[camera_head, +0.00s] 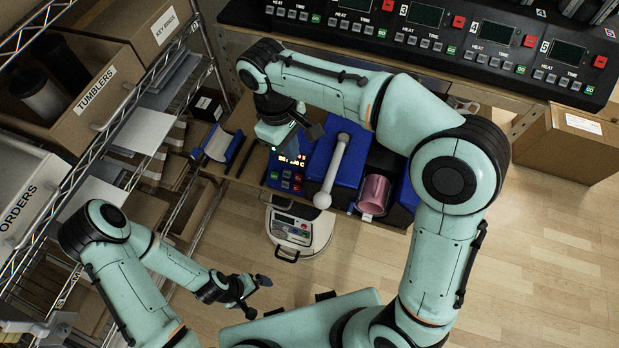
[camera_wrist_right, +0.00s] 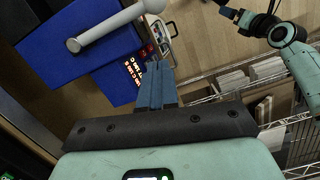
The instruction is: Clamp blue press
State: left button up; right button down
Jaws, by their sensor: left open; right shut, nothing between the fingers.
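The blue press (camera_head: 318,168) stands on the bench with its keypad and lit display on its left side. Its pale lever (camera_head: 337,165) ends in a ball toward the front; the lever also shows in the right wrist view (camera_wrist_right: 112,24). A pink mug (camera_head: 373,193) lies on its side in the press's dark opening. My right gripper (camera_head: 312,128) is above the back left of the press, apart from the lever. Its fingers (camera_wrist_right: 156,82) are shut and empty in the right wrist view. My left gripper (camera_head: 258,296) is open and empty in front of the bench, low and left.
A row of dark control panels (camera_head: 425,38) runs along the back. Shelving with a tumblers box (camera_head: 75,100) stands left. A round-cornered device (camera_head: 299,230) is below the bench front. A cardboard box (camera_head: 570,145) stands right. The wooden floor at right is clear.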

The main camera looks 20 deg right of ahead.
jog(key=b, duration=0.2)
send_over(324, 196)
jog(key=w+a, duration=0.5)
notch_tip(324, 196, down, 9)
pick_arm(q)
jog(key=shift+s+f, duration=1)
jog(key=shift+f, duration=0.3)
pick_arm(e)
jog(key=shift+s+d+f, duration=1.2)
jog(key=shift+s+f, duration=0.15)
jog(key=shift+f, duration=0.1)
jog(key=shift+s+d, duration=0.1)
jog(key=shift+s+d+n, duration=0.9)
jog(key=shift+d, duration=0.15)
pick_arm(q)
jog(key=shift+s+f, duration=0.1)
jog(key=shift+f, duration=0.05)
pick_arm(e)
jog(key=s+d+n+t, duration=0.1)
jog(key=s+d+n, duration=0.2)
jog(key=d, duration=0.6)
jog(key=shift+s+d+n+h, duration=0.2)
jog(key=shift+n+h, duration=0.1)
jog(key=shift+n, duration=0.7)
